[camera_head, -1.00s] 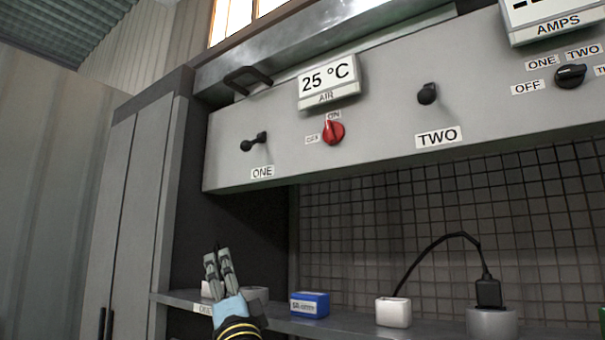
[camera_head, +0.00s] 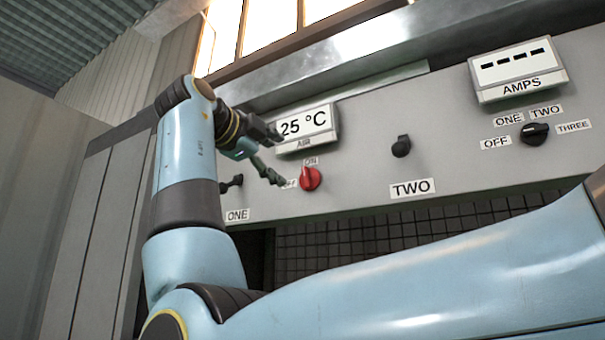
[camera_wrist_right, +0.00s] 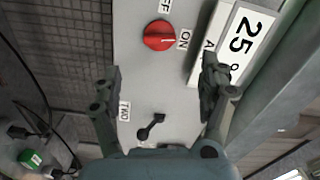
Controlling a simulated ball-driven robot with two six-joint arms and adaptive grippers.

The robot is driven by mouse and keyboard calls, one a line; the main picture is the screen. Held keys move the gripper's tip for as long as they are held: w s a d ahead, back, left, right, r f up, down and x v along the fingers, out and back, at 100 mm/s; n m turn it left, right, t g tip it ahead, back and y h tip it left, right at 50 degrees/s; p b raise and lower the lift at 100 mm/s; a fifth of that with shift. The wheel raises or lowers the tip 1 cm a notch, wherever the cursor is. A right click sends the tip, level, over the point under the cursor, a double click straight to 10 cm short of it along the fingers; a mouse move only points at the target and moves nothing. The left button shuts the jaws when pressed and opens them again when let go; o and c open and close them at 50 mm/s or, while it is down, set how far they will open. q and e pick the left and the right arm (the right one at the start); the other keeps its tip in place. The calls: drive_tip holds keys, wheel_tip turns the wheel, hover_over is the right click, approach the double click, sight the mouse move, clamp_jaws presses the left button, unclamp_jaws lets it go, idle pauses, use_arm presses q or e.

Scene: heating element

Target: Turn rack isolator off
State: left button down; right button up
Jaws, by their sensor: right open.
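The red rotary switch (camera_head: 310,178) is on the grey panel, with an ON label above it and an OFF label to its left, partly covered by my gripper. Its pointer appears turned toward ON. My right gripper (camera_head: 278,158) is open, just left of the switch in the head view, with nothing between its fingers. In the right wrist view the red switch (camera_wrist_right: 159,37) shows beyond the spread fingertips of my right gripper (camera_wrist_right: 160,82), with clear panel between them. The fingers look apart from the switch. My left gripper is out of view.
The temperature display (camera_head: 305,127) juts out above the switch, close to my gripper. Black levers ONE (camera_head: 232,183) and TWO (camera_head: 401,146) flank it. A black selector (camera_head: 535,133) sits farther right under the AMPS display (camera_head: 517,72). My arm covers the lower area.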

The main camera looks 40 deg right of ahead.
sight(305, 177)
drive_tip(key=p+x, duration=0.1)
drive_tip(key=x, duration=0.3)
drive_tip(key=p+x, duration=0.2)
drive_tip(key=x, duration=0.3)
drive_tip(key=shift+s+d+r, duration=0.1)
drive_tip(key=shift+d, duration=0.3)
drive_tip(key=shift+w+d+p, duration=0.25)
drive_tip(key=shift+d+p, duration=0.05)
drive_tip(key=shift+d, duration=0.25)
drive_tip(key=c, duration=1.2)
